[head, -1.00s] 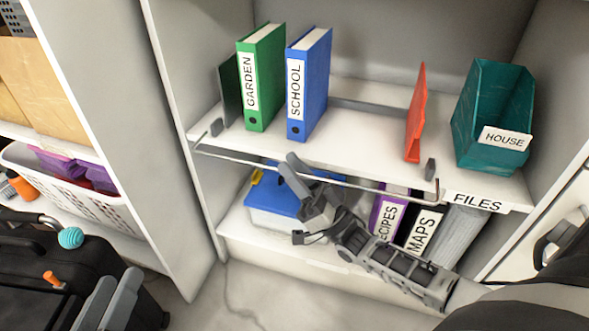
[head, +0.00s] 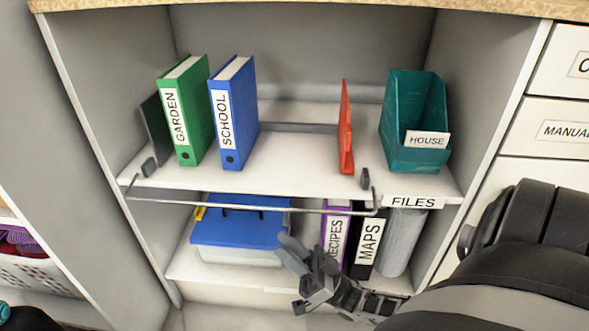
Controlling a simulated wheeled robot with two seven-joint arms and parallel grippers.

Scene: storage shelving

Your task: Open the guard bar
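The guard bar (head: 250,204) is a thin metal wire bar running across the front of the upper shelf. It sits just in front of and slightly below the shelf's front edge, with its ends bent back toward dark grey brackets at the left (head: 149,167) and right (head: 365,179). My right gripper (head: 287,249) is below the bar, in front of the lower shelf, apart from the bar and holding nothing that I can see. My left gripper is out of view.
On the upper shelf (head: 290,177) stand a green GARDEN binder (head: 188,112), a blue SCHOOL binder (head: 234,115), a red upright piece (head: 346,130) and a teal HOUSE holder (head: 415,115). Below are a blue-lidded box (head: 240,230), RECIPES (head: 334,240) and MAPS (head: 368,240) binders.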

